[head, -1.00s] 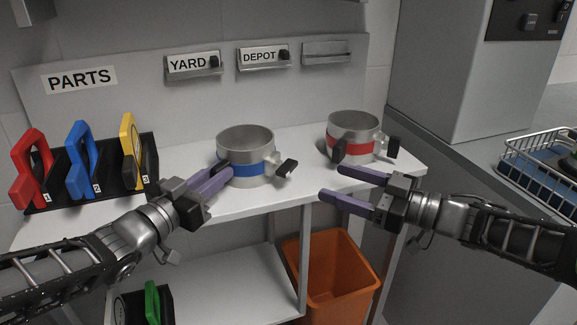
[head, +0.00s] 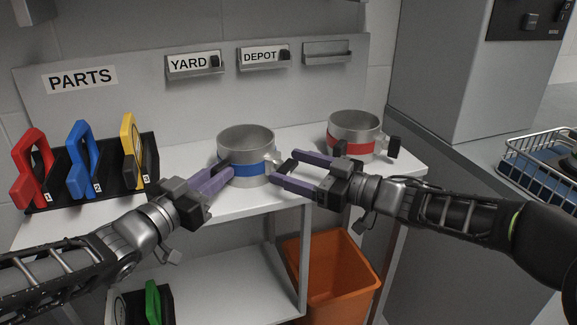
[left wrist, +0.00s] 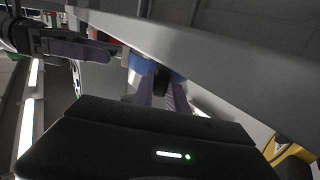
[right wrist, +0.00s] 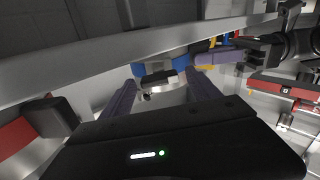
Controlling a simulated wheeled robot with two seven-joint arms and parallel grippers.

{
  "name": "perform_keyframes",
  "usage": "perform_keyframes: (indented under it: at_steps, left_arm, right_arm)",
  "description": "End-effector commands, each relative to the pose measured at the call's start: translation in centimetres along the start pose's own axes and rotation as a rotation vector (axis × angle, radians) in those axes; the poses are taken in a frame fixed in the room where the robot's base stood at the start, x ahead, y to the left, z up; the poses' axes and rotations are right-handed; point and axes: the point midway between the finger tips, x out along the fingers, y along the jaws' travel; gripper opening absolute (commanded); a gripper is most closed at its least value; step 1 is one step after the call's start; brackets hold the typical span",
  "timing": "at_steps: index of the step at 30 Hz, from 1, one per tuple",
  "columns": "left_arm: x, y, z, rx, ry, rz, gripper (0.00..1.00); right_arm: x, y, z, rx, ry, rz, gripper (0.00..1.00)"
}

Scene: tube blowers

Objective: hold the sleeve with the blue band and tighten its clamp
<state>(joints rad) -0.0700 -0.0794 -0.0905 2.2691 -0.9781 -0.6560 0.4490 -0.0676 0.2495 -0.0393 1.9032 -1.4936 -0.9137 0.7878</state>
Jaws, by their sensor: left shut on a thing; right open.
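The metal sleeve with the blue band (head: 250,170) stands upright on the white shelf. Its band also shows in the left wrist view (left wrist: 141,64). My left gripper (head: 226,174) is shut on the dark grip at the sleeve's left side, mostly hidden by the fingers. The clamp, with a black lever (right wrist: 158,79), sticks out from the sleeve's right side. My right gripper (head: 284,166) is open, with its fingertips on either side of the lever. In the right wrist view the lever lies between the fingers, and I cannot tell whether they touch it.
A sleeve with a red band (head: 354,148) stands close behind my right gripper. A black rack (head: 150,160) with red, blue and yellow handled parts is at the left. An orange bin (head: 335,275) is below the shelf. YARD (head: 190,64) and DEPOT (head: 260,55) labels are on the back panel.

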Motion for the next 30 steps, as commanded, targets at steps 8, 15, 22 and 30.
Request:
perform_keyframes:
  at_steps: [8,15,22,30]
  left_arm:
    - [0.00,-0.02,0.02,0.000,0.000,0.000,0.00]
    - [0.00,-0.02,0.02,0.000,0.000,0.000,0.00]
    - [0.00,-0.02,0.02,0.000,0.000,0.000,0.00]
    - [-0.01,-0.02,0.03,0.000,0.000,-0.001,0.00]
  right_arm:
    - [1.38,-0.02,0.04,-0.001,-0.001,0.000,0.71]
    - [1.35,-0.02,0.02,-0.001,-0.001,0.000,0.65]
    - [1.33,-0.02,0.01,0.000,-0.001,0.000,0.46]
    - [1.32,-0.02,0.01,-0.001,0.000,0.000,0.24]
